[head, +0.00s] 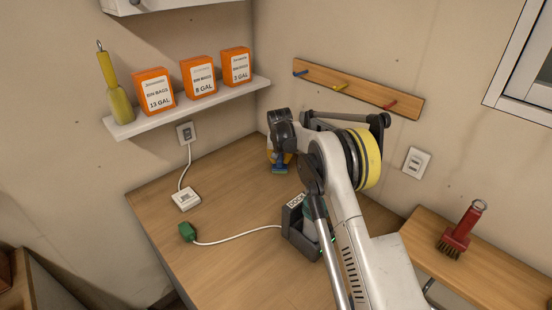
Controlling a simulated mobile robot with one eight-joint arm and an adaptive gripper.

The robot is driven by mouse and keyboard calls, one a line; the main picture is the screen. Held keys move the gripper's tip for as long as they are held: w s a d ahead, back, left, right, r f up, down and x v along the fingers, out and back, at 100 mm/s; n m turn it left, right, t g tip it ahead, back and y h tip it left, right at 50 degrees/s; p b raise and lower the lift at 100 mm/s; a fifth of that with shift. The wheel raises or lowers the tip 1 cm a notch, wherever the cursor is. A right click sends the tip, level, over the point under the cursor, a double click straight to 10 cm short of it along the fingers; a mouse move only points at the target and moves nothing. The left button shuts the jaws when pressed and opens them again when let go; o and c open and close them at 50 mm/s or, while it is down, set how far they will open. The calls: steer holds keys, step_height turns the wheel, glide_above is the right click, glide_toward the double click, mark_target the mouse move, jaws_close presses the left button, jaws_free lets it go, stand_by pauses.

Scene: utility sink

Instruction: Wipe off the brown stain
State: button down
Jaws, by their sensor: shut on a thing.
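My gripper (281,152) points down over the wooden counter (225,215), near its back corner. It is shut on a small blue thing (279,168), possibly a brush, with some yellow beside it. My dark wrist hides most of the held thing, so its full shape and whether it touches the counter cannot be told. I cannot make out a brown stain on the visible counter. My arm covers part of the counter.
A dark dock (296,228) stands on the counter below my gripper. A shelf (190,106) holds orange boxes and a yellow-green brush.

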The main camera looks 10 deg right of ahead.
steer(key=shift+s+d+b, duration=0.15)
steer(key=shift+s+d, duration=0.5)
steer(key=shift+s, duration=0.3)
steer(key=shift+s+d+b, duration=0.15)
steer(key=shift+s+d, duration=0.45)
steer(key=shift+s, duration=0.3)
steer(key=shift+r+p, duration=1.45)
steer(key=shift+r, duration=1.6)
steer(key=shift+w, duration=0.1)
step_height(320, 180, up, 3)
steer(key=shift+f+p, duration=0.1)
steer(key=shift+p, duration=0.6)
